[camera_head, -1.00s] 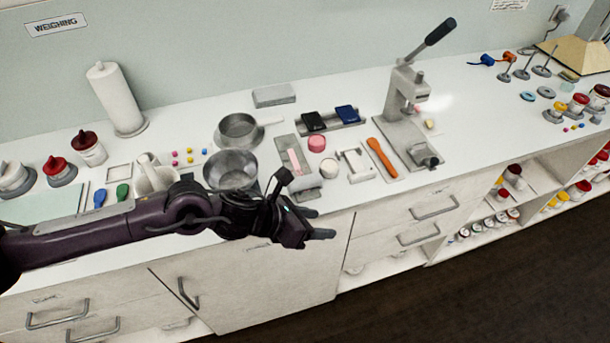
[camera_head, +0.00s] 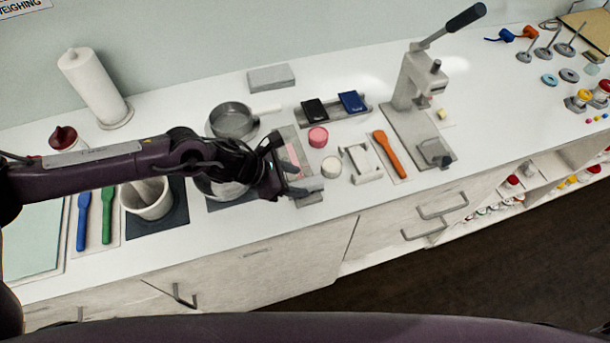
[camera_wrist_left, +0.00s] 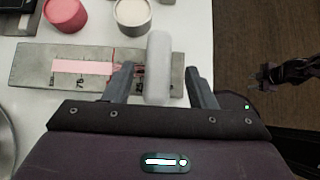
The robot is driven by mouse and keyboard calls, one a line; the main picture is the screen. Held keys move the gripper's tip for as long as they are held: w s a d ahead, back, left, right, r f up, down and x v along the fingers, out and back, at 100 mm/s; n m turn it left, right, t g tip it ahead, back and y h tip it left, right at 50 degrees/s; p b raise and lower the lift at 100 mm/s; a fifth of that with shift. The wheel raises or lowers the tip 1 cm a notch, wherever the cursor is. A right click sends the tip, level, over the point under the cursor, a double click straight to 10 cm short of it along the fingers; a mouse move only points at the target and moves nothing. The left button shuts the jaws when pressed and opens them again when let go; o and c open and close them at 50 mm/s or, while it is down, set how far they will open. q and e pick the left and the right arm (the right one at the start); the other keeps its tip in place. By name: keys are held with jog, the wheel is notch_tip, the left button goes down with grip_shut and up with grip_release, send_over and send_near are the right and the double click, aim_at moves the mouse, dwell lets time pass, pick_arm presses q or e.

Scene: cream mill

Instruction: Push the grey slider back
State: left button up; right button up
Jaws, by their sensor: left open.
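The grey slider (camera_wrist_left: 158,67) is a pale rounded bar lying across a grey measuring plate (camera_wrist_left: 30,65) with a pink strip, a red line and dark markings. My left gripper (camera_wrist_left: 161,84) is open, with one finger on each side of the slider; I cannot tell if they touch it. In the head view my left gripper (camera_head: 298,168) is at the plate's front end and hides part of the plate and slider. A dark jointed part at the right of the wrist view, over the floor, looks like my right gripper (camera_wrist_left: 270,80); its jaws are unclear.
A pink round pot (camera_head: 318,137) and a cream one (camera_head: 331,167) stand just right of the plate. A steel pan (camera_head: 233,121) is behind my left wrist. Further right are an orange spatula (camera_head: 389,153) and a lever press (camera_head: 415,95). The counter's front edge is close.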

aim_at(304, 182)
pick_arm(q)
jog(key=x, duration=0.2)
jog(key=shift+d+f+p, duration=0.15)
jog(key=shift+d+p, duration=0.15)
jog(key=shift+w+d+f, duration=0.35)
jog(key=shift+w+f, duration=0.05)
jog(key=shift+f, duration=0.15)
jog(key=c, duration=0.7)
grip_shut()
pick_arm(e)
jog(key=shift+w+a+r, duration=0.25)
jog(key=shift+r, duration=0.35)
